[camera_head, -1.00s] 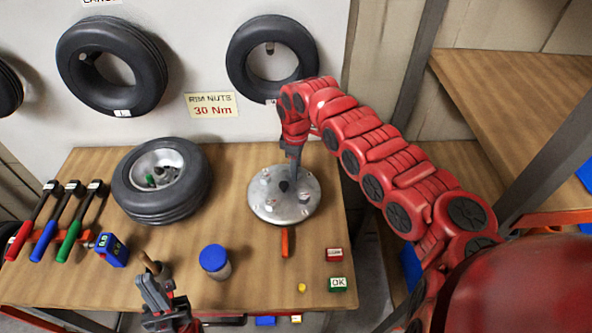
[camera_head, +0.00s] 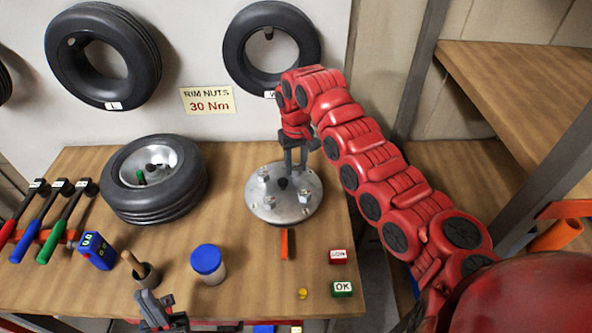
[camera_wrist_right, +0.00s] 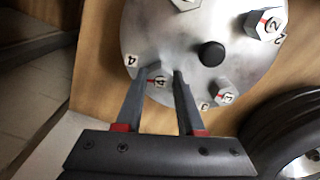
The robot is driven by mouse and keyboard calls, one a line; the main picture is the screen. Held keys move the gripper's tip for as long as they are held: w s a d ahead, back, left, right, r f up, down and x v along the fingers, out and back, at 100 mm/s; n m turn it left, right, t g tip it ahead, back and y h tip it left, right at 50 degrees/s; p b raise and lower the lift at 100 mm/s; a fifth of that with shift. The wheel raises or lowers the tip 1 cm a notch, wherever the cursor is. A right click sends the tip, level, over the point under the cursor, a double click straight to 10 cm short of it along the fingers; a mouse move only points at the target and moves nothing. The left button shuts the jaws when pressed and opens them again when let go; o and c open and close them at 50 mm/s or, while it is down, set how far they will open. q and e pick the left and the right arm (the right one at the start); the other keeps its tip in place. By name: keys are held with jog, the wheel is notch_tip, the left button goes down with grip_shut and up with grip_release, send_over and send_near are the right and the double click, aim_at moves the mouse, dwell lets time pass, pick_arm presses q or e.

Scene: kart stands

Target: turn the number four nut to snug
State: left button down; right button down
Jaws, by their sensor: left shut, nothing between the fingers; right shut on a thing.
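A round silver hub plate (camera_head: 285,213) with a black centre knob lies on the wooden bench, bearing several hex nuts with numbers and red marks. My right gripper (camera_head: 294,172) reaches down to the plate's far side. In the right wrist view its fingers (camera_wrist_right: 163,77) are closed on the number four nut (camera_wrist_right: 157,83), beside a "4" printed on the plate. The fingers cover part of this nut. The number two nut (camera_wrist_right: 266,25) is clear of the fingers. My left gripper (camera_head: 158,301) is shut and empty at the bench's front edge.
A tyre with a rim (camera_head: 155,180) lies left of the plate. A blue-lidded jar (camera_head: 208,264), a blue gauge box (camera_head: 97,250), coloured-handled wrenches (camera_head: 50,222) and an OK block (camera_head: 342,289) are around it. A sign (camera_head: 207,100) reads "RIM NUTS 30 Nm".

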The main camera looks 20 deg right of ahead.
jog(key=shift+w+m+b, duration=0.1)
jog(key=shift+m+b, duration=0.4)
jog(key=shift+m, duration=0.5)
jog(key=shift+r, duration=0.1)
jog(key=c, duration=0.5)
grip_release()
notch_tip(320, 180, up, 12)
notch_tip(320, 180, up, 5)
jog(key=p, duration=0.6)
send_over(296, 166)
jog(key=shift+r, duration=0.2)
jog(key=shift+s+f+b, duration=0.1)
jog(key=shift+s+b, duration=0.1)
jog(key=shift+b, duration=0.1)
